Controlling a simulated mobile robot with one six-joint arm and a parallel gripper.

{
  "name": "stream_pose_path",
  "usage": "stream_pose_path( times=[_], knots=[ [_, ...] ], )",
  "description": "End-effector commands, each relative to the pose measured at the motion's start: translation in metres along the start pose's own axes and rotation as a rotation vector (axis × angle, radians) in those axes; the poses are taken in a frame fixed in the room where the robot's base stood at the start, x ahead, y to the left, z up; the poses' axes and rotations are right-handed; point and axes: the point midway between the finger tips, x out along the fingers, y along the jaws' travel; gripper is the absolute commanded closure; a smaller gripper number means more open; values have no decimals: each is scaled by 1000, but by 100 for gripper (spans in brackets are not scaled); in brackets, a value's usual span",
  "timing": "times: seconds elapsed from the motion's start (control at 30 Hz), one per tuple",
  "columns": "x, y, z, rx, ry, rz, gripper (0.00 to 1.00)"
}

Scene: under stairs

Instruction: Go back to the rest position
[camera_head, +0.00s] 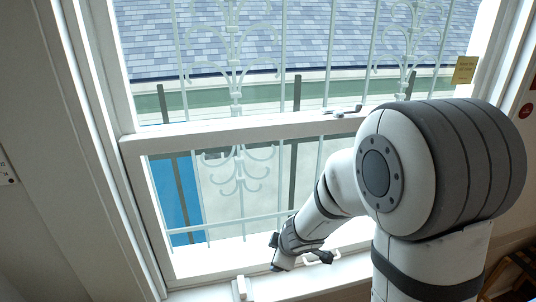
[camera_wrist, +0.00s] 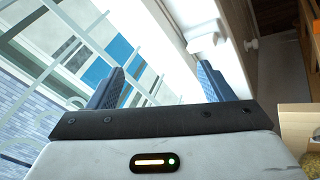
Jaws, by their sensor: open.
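My gripper (camera_wrist: 162,80) is open, its two dark fingers spread apart with nothing between them in the wrist view. In the head view my gripper (camera_head: 274,254) is low in front of the window, near the sill, and partly hidden by my own wrist. My arm reaches from the right side toward the window. I cannot tell whether the fingers touch the window frame.
A white sash window (camera_head: 240,129) with metal bars outside fills the view. A latch (camera_head: 340,111) sits on its middle rail. A white handle (camera_head: 322,257) is near the sill. A wooden box (camera_wrist: 298,122) stands right in the wrist view. A yellow note (camera_head: 465,70) hangs at upper right.

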Motion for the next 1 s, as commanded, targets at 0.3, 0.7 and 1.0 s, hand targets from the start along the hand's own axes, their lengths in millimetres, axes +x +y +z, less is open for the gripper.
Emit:
stream_pose_path(
  times=[0.3, 0.7, 1.0],
  knots=[
    [-110, 44, 91, 561, -246, 328, 26],
    [-194, -66, 123, 1172, -329, 128, 26],
    [-204, -89, 112, 1247, -307, 41, 26]
  ],
)
